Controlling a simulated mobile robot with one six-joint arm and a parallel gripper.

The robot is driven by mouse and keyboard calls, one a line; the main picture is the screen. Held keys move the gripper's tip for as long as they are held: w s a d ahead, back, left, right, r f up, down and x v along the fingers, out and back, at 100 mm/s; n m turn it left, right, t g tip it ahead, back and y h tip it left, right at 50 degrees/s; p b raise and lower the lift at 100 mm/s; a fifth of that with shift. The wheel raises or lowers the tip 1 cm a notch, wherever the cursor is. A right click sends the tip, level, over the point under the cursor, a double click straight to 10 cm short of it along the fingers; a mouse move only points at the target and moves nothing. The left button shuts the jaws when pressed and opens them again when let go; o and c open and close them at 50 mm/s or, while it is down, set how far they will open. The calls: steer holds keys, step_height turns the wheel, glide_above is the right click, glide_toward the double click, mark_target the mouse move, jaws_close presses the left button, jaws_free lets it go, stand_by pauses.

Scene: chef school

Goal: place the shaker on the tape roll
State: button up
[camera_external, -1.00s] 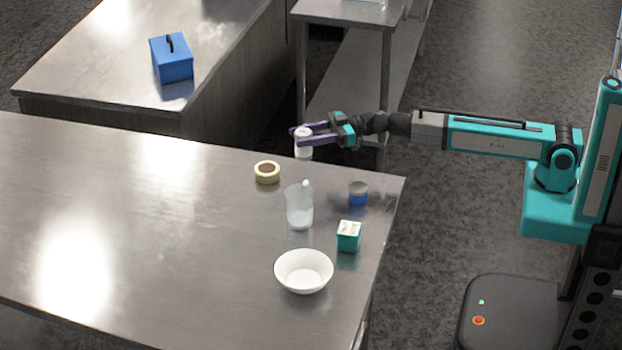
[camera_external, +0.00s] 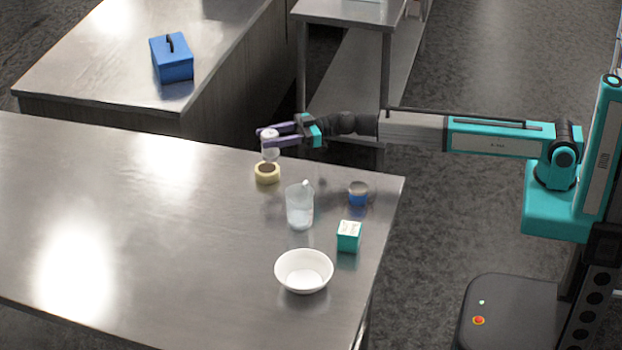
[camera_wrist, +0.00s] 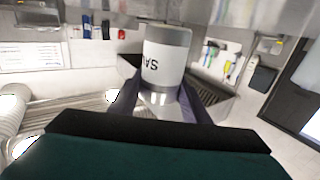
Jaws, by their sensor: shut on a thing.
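The shaker (camera_external: 270,148) is a small pale cylinder, held upright between the purple fingers of my gripper (camera_external: 268,135). In the wrist view the shaker (camera_wrist: 165,60) shows a white label with dark letters and grey metal ends, with a finger on each side. The tape roll (camera_external: 267,178) is a cream ring lying flat on the steel table. The shaker is right above the tape roll in the external view; I cannot tell whether its base touches the roll. The tape roll does not show in the wrist view.
Near the roll on the table (camera_external: 130,190) stand a clear beaker (camera_external: 300,207), a blue tin (camera_external: 358,194), a teal box (camera_external: 348,237) and a white bowl (camera_external: 304,271). The table left of the roll is clear. A blue case (camera_external: 171,60) sits on another counter.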

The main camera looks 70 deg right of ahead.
steer(key=shift+w, duration=0.35)
steer(key=shift+w+a, duration=0.15)
steer(key=shift+w, duration=0.3)
steer(key=shift+s+f, duration=0.15)
steer(key=shift+f, duration=1.65)
steer(key=shift+f, duration=0.1)
steer(key=o, duration=1.2)
steer(key=shift+c, duration=0.2)
steer(key=b+v, duration=0.1)
steer(key=v, duration=1.1)
steer(key=shift+b, duration=0.3)
